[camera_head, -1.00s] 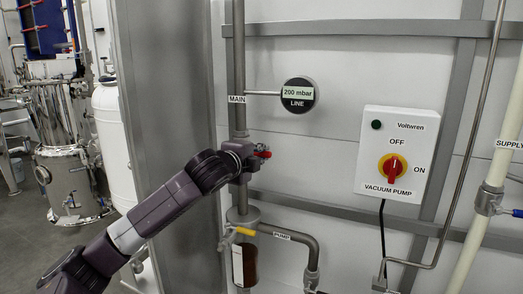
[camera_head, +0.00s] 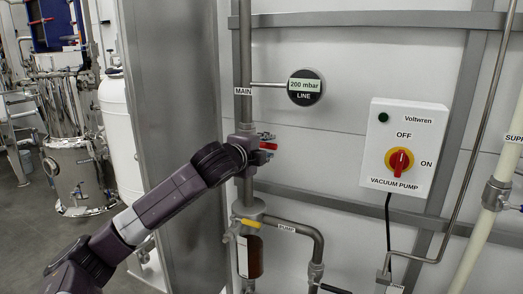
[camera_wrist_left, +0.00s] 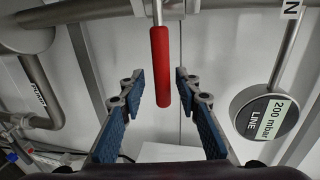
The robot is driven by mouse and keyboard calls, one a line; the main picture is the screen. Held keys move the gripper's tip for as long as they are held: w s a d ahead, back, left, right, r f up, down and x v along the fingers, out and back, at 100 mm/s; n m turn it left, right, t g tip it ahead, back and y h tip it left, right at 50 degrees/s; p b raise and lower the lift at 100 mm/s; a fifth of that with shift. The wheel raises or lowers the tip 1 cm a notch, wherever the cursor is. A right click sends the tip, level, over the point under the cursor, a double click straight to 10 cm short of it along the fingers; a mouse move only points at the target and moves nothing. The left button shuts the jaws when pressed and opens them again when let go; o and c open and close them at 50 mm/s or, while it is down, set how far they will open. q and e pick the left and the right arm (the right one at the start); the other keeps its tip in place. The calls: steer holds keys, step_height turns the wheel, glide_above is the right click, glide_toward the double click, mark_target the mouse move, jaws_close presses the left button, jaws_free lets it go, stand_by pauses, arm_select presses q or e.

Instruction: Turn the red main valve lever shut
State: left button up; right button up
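The red main valve lever (camera_head: 268,146) sticks out to the right from the grey pipe below the MAIN label in the head view. In the left wrist view the red lever (camera_wrist_left: 160,65) is a long red grip that lies between my two blue fingers. My left gripper (camera_wrist_left: 160,76) is open, with a gap between the lever and each finger. In the head view the left gripper (camera_head: 266,145) is at the valve, its fingers above and below the lever. The wrist hides part of the valve body. My right gripper is not in view.
The round LINE gauge (camera_head: 305,86) reads 200 mbar, above right of the valve. The vacuum pump switch box (camera_head: 405,150) is on the wall at right. A tall grey panel (camera_head: 170,150) stands left of the pipe.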

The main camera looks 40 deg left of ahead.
arm_select(q)
steer(key=v, duration=1.1)
steer(key=shift+s, duration=0.35)
stand_by(0.5)
